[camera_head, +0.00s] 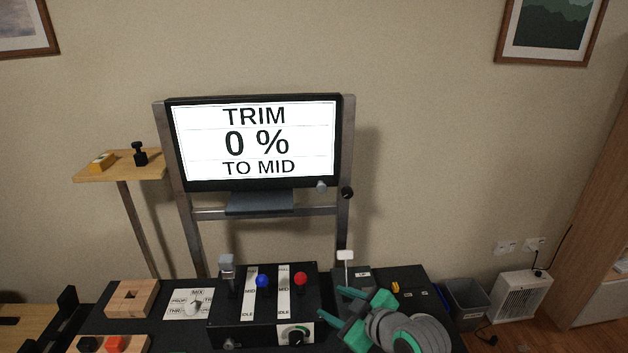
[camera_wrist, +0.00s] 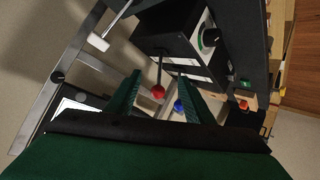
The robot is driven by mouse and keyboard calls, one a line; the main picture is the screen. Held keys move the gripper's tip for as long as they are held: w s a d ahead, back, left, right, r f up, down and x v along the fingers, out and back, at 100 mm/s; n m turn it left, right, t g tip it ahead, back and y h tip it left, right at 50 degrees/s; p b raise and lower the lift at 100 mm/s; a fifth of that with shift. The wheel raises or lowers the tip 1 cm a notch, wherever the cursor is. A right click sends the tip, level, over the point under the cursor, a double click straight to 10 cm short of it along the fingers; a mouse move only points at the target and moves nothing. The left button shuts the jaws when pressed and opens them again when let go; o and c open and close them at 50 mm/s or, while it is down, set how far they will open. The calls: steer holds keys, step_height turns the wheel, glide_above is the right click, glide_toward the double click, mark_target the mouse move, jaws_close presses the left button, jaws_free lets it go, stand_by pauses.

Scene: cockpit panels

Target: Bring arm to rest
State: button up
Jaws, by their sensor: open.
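My gripper (camera_head: 323,305) is open and empty at the right end of the black lever console (camera_head: 262,339), its green fingers pointing left. In the wrist view my gripper's fingers (camera_wrist: 159,76) stand apart, and the lever with the red knob (camera_wrist: 158,92) shows in the gap between them. In the head view that red knob (camera_head: 301,279) stands left of the fingertips and apart from them. The lever with the blue knob (camera_head: 262,281) is further left. The screen (camera_head: 255,142) reads "TRIM 0 % TO MID".
A white-handled lever (camera_head: 345,255) stands just behind my gripper. A grey-handled lever (camera_head: 226,262) is at the console's left. A wooden block (camera_head: 131,298) and a white dial plate (camera_head: 178,304) lie further left. The space above the desk, below the screen, is open.

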steer(key=w+a+r+m+t+y, duration=0.1)
steer(key=w+a+r+m+t, duration=0.15)
steer(key=a+m+t, duration=0.5)
steer(key=s+a+f+m+h, duration=0.2)
steer(key=s+a+f+m, duration=0.1)
steer(key=s+a, duration=0.1)
steer(key=s+d+f+m+h, duration=0.1)
steer(key=s+f+m+h, duration=0.1)
steer(key=s+f, duration=0.45)
steer(key=s+f+m+g+h, duration=0.1)
steer(key=s+f+h, duration=0.15)
steer(key=s, duration=0.65)
steer(key=s+d+f+m+h, duration=0.1)
steer(key=s+f+m+h, duration=0.1)
steer(key=s+f, duration=0.5)
steer(key=s+d+r+n, duration=0.1)
steer(key=s+d+n, duration=0.1)
steer(key=s, duration=0.6)
steer(key=s+d+r+n+y, duration=0.1)
steer(key=s+d+n, duration=0.1)
steer(key=s, duration=0.6)
steer(key=shift+s+r+g, duration=0.2)
steer(key=shift+s+g, duration=0.05)
steer(key=shift+g, duration=0.2)
steer(key=shift+s, duration=0.1)
